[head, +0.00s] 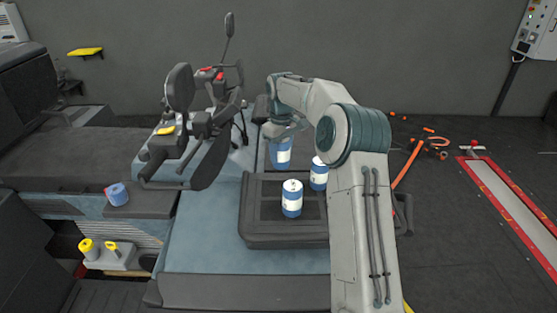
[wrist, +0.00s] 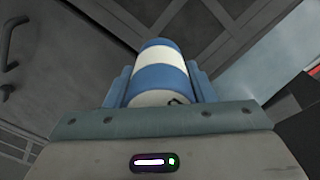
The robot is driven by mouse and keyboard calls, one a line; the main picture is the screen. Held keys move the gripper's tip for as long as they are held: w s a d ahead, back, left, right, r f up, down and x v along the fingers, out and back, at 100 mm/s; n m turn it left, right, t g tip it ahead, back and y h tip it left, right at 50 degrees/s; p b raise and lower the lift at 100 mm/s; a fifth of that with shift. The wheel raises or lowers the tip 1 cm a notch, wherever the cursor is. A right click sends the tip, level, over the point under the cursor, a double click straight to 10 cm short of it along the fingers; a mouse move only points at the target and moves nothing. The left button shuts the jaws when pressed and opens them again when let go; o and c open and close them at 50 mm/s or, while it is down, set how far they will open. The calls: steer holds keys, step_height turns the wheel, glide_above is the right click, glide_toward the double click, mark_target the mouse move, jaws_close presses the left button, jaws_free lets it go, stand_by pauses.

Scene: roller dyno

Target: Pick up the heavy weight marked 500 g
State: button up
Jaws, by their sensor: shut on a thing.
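My gripper (wrist: 160,92) is shut on a blue and white cylindrical weight (wrist: 158,70), which fills the space between the two fingers in the wrist view. In the head view this held weight (head: 280,153) hangs under my gripper, above the far part of the black case. A second blue and white weight (head: 292,198) stands upright on the case near its middle. A third (head: 319,173) stands to its right, partly hidden by my arm. The markings on the weights are too small to read.
The black case (head: 262,238) lies on a blue-grey surface (head: 205,240). A scooter-like vehicle (head: 195,120) with handlebars and mirrors stands to the left. A blue roll (head: 117,194) lies at the left. Orange tools (head: 408,163) lie on the floor at the right.

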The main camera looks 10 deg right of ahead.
steer(key=w+d+r+p, duration=0.4)
steer(key=w+r+p, duration=0.1)
steer(key=w, duration=0.2)
steer(key=shift+r, duration=0.15)
stand_by(0.3)
steer(key=shift+w+d, duration=0.1)
